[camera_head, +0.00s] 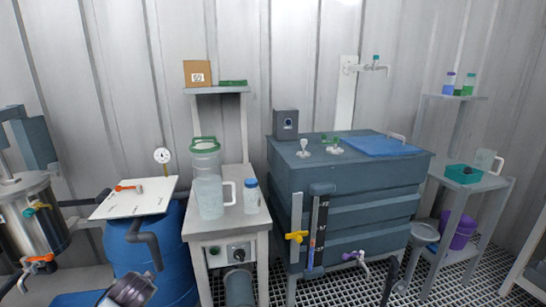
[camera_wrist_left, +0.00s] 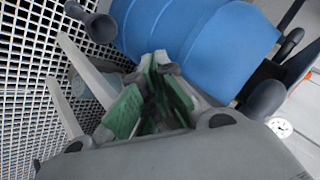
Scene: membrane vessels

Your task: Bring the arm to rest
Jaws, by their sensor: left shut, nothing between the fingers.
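My left gripper (camera_wrist_left: 156,82) shows in the wrist view, its green-padded fingers closed together with nothing between them. It hangs apart from a blue barrel (camera_wrist_left: 195,40), which fills the upper part of that view. In the head view a dark, rounded part at the bottom left looks like part of my left arm, but the fingers cannot be made out there. My right gripper is in neither view.
The blue barrel (camera_head: 176,250) stands under a white board (camera_head: 134,197). A white bench (camera_head: 226,228) bears a clear jug (camera_head: 208,198) and a bottle (camera_head: 251,196). A large grey tank (camera_head: 345,188) stands right of it.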

